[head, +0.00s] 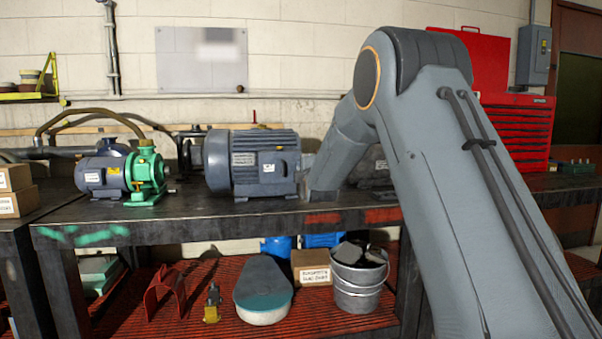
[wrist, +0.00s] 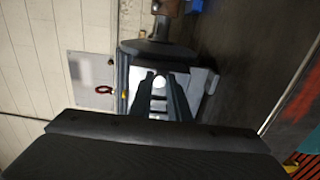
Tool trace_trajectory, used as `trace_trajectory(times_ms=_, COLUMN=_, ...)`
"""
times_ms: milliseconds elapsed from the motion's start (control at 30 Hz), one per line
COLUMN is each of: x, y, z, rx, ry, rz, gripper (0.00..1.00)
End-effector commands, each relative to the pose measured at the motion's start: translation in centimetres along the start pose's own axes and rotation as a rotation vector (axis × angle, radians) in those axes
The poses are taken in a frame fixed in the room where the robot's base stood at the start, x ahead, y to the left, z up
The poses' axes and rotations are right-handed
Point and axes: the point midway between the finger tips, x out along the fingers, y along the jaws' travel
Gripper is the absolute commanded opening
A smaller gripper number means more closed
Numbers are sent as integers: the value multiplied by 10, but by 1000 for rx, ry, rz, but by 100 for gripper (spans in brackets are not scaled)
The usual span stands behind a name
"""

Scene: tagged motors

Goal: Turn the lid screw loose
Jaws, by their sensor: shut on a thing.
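My gripper (wrist: 159,78) shows in the wrist view, its two dark fingers closed in on a small pale round piece, which I take to be the lid screw (wrist: 158,83). Pale grey and dark housing parts (wrist: 200,82) lie around and behind the fingertips; the lid itself is hard to make out. In the head view my arm reaches down to the bench, just right of a large blue-grey motor (head: 262,162). My fingers and the screw are hidden there. Another dark grey motor (head: 371,166) is partly covered by my arm.
A small motor with a green pump (head: 145,174) stands left on the dark bench (head: 200,208). A red tool chest (head: 517,130) is at the right. The red shelf below holds a metal bucket (head: 357,298).

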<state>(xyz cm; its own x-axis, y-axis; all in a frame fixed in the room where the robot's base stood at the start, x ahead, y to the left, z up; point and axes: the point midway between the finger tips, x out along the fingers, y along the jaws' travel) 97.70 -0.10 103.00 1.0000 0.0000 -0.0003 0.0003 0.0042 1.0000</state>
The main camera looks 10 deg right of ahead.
Motion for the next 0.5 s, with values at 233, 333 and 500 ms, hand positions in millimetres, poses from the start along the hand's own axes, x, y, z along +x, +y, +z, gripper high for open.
trace_trajectory(times_ms=233, x=1, y=3, z=0, rx=-231, ry=0, rz=6, gripper=0)
trace_trajectory(times_ms=333, x=1, y=3, z=0, rx=-320, ry=-1, rz=6, gripper=0)
trace_trajectory(times_ms=500, x=1, y=4, z=0, rx=-456, ry=-1, rz=7, gripper=0)
